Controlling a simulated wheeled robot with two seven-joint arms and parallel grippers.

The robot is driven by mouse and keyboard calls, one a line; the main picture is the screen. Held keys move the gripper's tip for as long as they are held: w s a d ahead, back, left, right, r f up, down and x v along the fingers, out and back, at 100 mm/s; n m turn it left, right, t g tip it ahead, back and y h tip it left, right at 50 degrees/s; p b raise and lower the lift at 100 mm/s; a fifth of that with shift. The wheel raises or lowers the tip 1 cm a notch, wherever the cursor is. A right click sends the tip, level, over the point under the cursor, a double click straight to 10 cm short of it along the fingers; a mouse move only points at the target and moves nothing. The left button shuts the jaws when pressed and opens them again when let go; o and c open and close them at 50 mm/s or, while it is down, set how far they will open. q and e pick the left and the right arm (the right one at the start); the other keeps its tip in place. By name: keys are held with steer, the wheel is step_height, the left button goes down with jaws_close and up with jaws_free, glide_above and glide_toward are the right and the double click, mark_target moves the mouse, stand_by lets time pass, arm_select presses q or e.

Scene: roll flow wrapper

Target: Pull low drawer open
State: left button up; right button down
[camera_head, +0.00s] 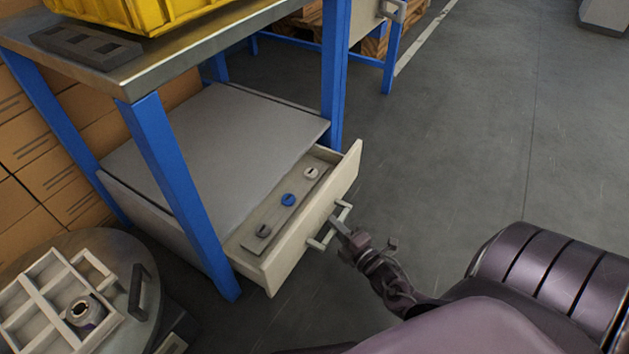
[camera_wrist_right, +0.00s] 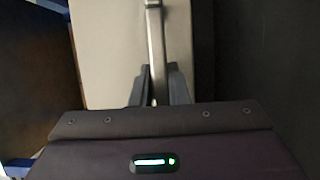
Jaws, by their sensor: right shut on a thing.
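The low drawer (camera_head: 318,221) of the blue-legged workbench stands partly open in the head view. Its cream front has a bar handle (camera_head: 331,225). Inside lie a grey, a blue and a whitish round part on the drawer floor. My right gripper (camera_head: 341,226) is at the handle, coming from the lower right. In the right wrist view the two dark fingers (camera_wrist_right: 158,84) are shut on the handle bar (camera_wrist_right: 156,50), with the pale drawer front (camera_wrist_right: 106,50) behind it. My left gripper is not in view.
A yellow crate (camera_head: 150,12) and a dark slotted block (camera_head: 85,46) rest on the bench top (camera_head: 215,45). A round stand (camera_head: 130,262) with a white divided tray (camera_head: 52,300) is at the lower left. Cardboard boxes (camera_head: 40,150) are at the left.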

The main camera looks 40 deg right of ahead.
steer(key=s+d+p, duration=0.2)
steer(key=s, duration=0.5)
steer(key=s+d+p, duration=0.2)
steer(key=s+d, duration=0.1)
steer(key=s, duration=0.4)
steer(key=shift+d, duration=0.35)
steer(key=c, duration=1.4)
jaws_free()
